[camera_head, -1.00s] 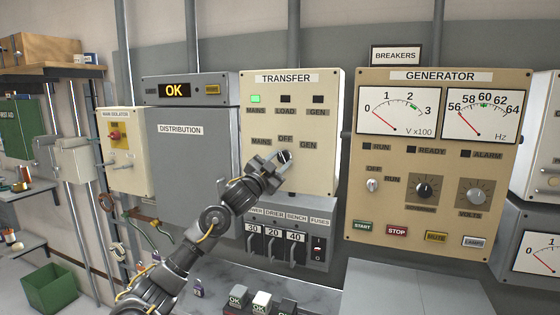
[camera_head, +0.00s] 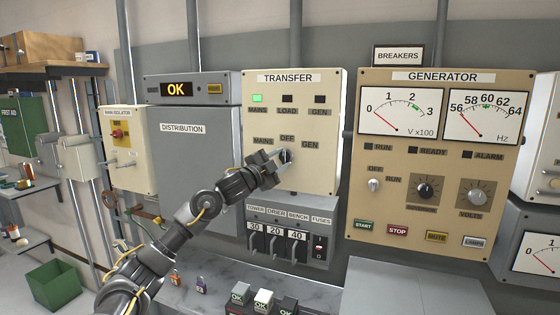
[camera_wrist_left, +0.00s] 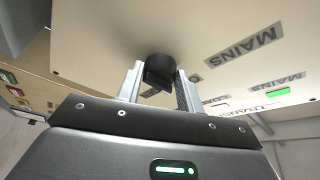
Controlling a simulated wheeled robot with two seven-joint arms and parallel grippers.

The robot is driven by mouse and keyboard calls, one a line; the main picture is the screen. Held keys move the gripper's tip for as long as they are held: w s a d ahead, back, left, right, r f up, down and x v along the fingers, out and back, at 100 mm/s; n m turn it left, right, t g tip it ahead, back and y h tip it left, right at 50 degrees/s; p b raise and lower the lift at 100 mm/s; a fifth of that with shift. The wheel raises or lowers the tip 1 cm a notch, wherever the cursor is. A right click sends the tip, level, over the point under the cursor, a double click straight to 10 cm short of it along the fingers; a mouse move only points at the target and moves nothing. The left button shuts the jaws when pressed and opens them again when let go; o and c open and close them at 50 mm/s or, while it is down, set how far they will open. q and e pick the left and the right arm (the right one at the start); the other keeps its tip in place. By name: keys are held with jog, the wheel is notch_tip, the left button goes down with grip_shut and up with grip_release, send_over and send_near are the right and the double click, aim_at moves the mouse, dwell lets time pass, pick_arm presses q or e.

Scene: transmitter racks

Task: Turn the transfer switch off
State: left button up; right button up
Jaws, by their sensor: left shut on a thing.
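The cream transfer panel (camera_head: 320,110) carries a dark rotary switch knob (camera_head: 287,156) below the OFF label, with MAINS at its left and GEN at its right. My left gripper (camera_head: 279,160) reaches up from the lower left to this knob and is shut on it. The left wrist view shows the black knob (camera_wrist_left: 158,72) between the two fingers (camera_wrist_left: 156,84). The knob's pointer direction is hard to make out behind the fingers. The green lamp above MAINS (camera_head: 257,98) is lit, and the LOAD and GEN lamps are dark. My right gripper is not seen.
The distribution cabinet (camera_head: 194,165) with a lit OK display stands left of the panel. The generator panel (camera_head: 440,220) stands to the right. A fuse box (camera_head: 263,213) with several handles sits just below, above a grey bench (camera_head: 215,282).

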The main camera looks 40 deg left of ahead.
pick_arm(q)
jog(key=o, duration=1)
jog(key=shift+s+f, duration=0.2)
jog(key=shift+s, duration=0.1)
jog(key=shift+s+f+b, duration=0.3)
jog(key=shift+s+b, duration=0.7)
jog(key=shift+s, duration=0.65)
jog(key=shift+s+f+b, duration=0.25)
jog(key=shift+s+b, duration=0.7)
jog(key=shift+s, duration=0.7)
jog(key=shift+s+f+b, duration=0.3)
jog(key=shift+s+b, duration=0.7)
jog(key=shift+s, duration=0.65)
